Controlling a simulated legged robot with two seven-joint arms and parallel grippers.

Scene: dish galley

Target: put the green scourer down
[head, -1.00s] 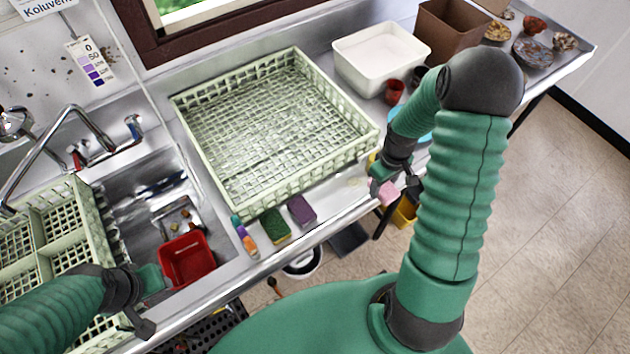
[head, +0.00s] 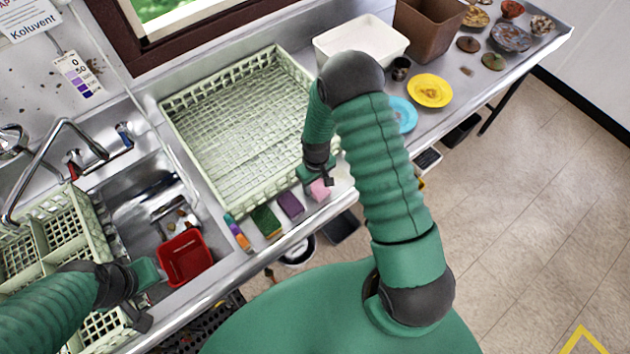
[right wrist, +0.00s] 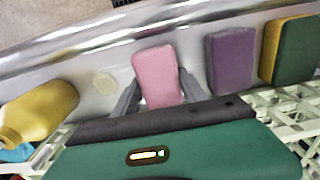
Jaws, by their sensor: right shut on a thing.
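My right gripper (head: 318,182) is shut on a pink sponge (head: 319,190), low over the counter strip in front of the dish rack. In the right wrist view the pink sponge (right wrist: 157,75) sits between the two fingers (right wrist: 158,92); whether it touches the counter is unclear. The green scourer (head: 266,220), with a yellow side, lies on the strip further left; it also shows in the right wrist view (right wrist: 297,50). A purple sponge (head: 290,205) lies between the two. My left gripper (head: 146,294) is by the red tub; its fingertips are unclear.
The pale green dish rack (head: 235,120) stands empty behind the sponges. A red tub (head: 185,258) is in the sink. A multicoloured item (head: 237,233) lies left of the scourer. A yellow bottle (right wrist: 40,112) lies near the gripper. Plates (head: 431,90) and a white bin (head: 360,45) are further right.

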